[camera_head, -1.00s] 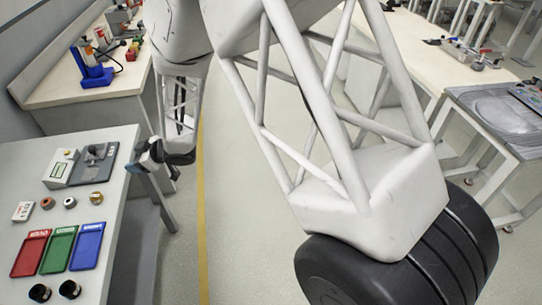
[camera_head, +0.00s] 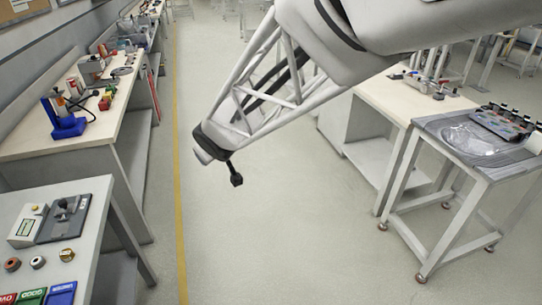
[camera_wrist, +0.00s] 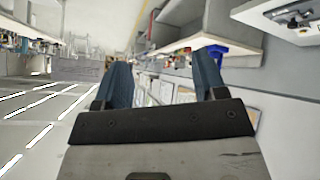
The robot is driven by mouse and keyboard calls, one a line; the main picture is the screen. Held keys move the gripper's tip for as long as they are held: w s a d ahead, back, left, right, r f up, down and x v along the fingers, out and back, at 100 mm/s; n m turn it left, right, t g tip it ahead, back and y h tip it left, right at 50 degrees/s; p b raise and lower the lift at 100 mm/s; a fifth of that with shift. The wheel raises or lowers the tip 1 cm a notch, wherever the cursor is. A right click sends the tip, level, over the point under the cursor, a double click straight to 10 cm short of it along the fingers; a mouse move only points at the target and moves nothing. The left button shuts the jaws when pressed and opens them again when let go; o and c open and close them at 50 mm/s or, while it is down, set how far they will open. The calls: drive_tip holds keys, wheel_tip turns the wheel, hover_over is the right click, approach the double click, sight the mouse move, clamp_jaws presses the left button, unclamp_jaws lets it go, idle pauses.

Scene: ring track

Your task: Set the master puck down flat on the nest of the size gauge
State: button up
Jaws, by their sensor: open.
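The size gauge (camera_head: 65,213) stands on the near-left bench, a dark plate with a small grey fixture on it. Its nest is too small to make out. A pale display box (camera_head: 27,226) sits beside its left edge. In front lie a brownish ring (camera_head: 12,264), a grey ring (camera_head: 38,262) and a gold-coloured one (camera_head: 66,254); I cannot tell which, if any, is the master puck. My gripper (camera_wrist: 163,85) is open in the wrist view, with nothing between its two blue-grey fingers. In the head view my arm's end hangs over the aisle, right of the bench and apart from it.
Red, green and blue trays, the blue one (camera_head: 62,292) clearest, are cut off at the lower left. A farther bench holds a blue stand (camera_head: 68,125). A table with a grey top (camera_head: 430,125) stands at right. The aisle floor (camera_head: 290,235) is clear.

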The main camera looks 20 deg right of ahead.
drive_tip(key=s+d+r+m+g+h, duration=0.35)
drive_tip(key=s+d, duration=0.75)
drive_tip(key=s, duration=0.4)
drive_tip(key=s+d+r+m+g+y, duration=0.1)
drive_tip(key=s+d+m+g, duration=0.1)
drive_tip(key=s, duration=1.2)
drive_tip(key=shift+s+d+r+m+g+y, duration=0.2)
drive_tip(key=shift+d+m+g+y, duration=0.15)
drive_tip(key=shift+d+m, duration=0.15)
drive_tip(key=shift+o, duration=0.4)
